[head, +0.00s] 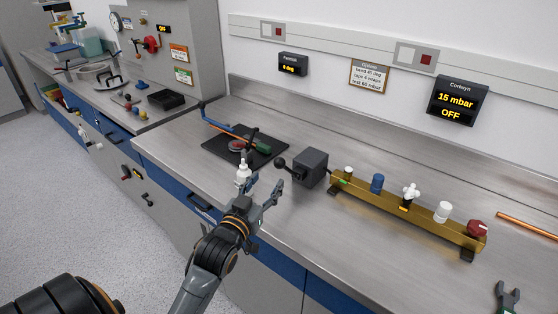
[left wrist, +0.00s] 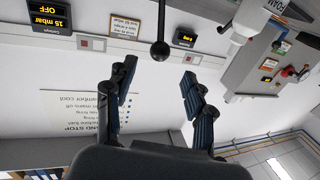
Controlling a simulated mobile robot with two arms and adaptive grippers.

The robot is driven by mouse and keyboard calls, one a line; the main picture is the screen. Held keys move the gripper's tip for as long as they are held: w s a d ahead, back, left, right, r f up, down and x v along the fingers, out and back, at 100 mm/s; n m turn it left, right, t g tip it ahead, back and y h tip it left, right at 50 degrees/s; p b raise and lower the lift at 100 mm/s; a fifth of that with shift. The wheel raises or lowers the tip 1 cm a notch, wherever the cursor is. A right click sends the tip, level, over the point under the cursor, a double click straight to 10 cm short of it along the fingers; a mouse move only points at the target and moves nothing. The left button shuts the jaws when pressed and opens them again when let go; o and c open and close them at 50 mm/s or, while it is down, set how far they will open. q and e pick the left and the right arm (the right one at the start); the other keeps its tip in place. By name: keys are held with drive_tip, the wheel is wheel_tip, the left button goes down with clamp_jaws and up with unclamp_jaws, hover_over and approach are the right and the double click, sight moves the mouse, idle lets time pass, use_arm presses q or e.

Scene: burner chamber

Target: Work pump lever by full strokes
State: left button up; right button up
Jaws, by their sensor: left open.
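A dark grey box (head: 311,167) stands on the middle bench, with a short lever ending in a black ball knob (head: 281,163) on its left side; I take this to be the pump lever. A black ball on a thin rod also shows in the left wrist view (left wrist: 160,49), ahead of the fingers. My left gripper (head: 265,184) is open and empty, just in front of the knob and apart from it. Its two spread fingers show in the left wrist view (left wrist: 158,70). My right gripper is not in view.
A white bottle (head: 243,174) stands close to the left finger. A brass manifold (head: 385,205) with several valves is at right. A wall display (head: 458,102) reads 15 mbar, OFF. Pliers (head: 507,298) lie front right.

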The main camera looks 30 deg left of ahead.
sight(277, 167)
use_arm(q)
drive_tip(key=w, duration=0.2)
drive_tip(key=w+a+p, duration=0.1)
drive_tip(key=w, duration=0.5)
drive_tip(key=shift+a, duration=0.3)
drive_tip(key=shift+w+a, duration=0.1)
drive_tip(key=shift+w, duration=0.45)
drive_tip(key=shift+w+f, duration=0.1)
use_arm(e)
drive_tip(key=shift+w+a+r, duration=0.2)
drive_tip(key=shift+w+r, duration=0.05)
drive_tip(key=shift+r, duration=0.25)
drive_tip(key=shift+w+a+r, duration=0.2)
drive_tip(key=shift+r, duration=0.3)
use_arm(q)
clamp_jaws()
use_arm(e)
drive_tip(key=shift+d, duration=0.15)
